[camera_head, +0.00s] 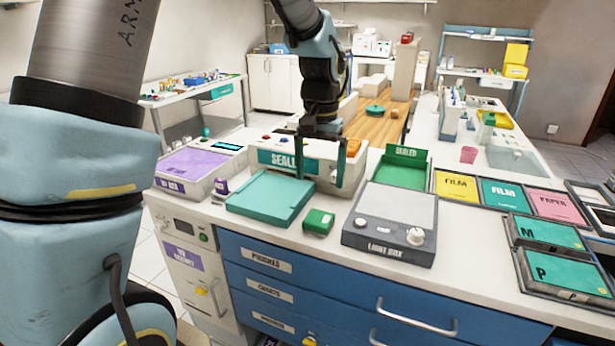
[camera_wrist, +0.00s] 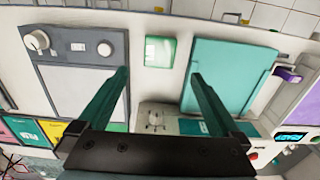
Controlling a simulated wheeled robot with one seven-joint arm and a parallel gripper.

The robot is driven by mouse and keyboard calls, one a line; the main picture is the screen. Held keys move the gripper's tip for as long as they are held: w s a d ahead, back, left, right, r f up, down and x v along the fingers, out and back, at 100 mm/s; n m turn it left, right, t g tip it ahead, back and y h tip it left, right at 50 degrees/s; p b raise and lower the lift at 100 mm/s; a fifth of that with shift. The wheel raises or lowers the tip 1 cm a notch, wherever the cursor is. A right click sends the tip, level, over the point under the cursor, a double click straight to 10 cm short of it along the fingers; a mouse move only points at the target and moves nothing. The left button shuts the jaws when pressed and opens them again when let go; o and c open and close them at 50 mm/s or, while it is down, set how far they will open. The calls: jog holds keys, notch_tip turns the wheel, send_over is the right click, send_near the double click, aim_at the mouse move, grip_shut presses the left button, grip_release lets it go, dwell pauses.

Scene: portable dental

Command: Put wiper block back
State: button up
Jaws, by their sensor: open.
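A small green block (camera_head: 318,222), which looks like the wiper block, lies on the white counter between the teal tray and the light box. It also shows in the wrist view (camera_wrist: 160,52), in line with the gap between my fingers and apart from them. My gripper (camera_head: 320,178) hangs fingers down behind the block, in front of the box marked SEALED. In the wrist view my gripper (camera_wrist: 159,76) has its two fingers wide apart with nothing between them. No thing in view is clearly marked as the block's place.
The teal tray (camera_head: 270,198) is left of the block; the light box (camera_head: 393,222) is right of it. The SEALED box (camera_head: 350,168) stands close behind my fingers. An open green box (camera_head: 402,170) and a small purple item (camera_head: 220,187) are nearby. Bare counter surrounds the block.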

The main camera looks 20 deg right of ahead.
jog(key=shift+a+r, duration=0.1)
jog(key=shift+r, duration=0.05)
jog(key=s+a+f+n, duration=0.1)
jog(key=s+a+n, duration=0.1)
jog(key=a, duration=1.3)
jog(key=s+a+f+n+t, duration=0.1)
jog(key=a+n, duration=0.4)
jog(key=a, duration=1)
jog(key=shift+s+t, duration=0.3)
jog(key=shift+s, duration=0.1)
jog(key=shift+c, duration=0.2)
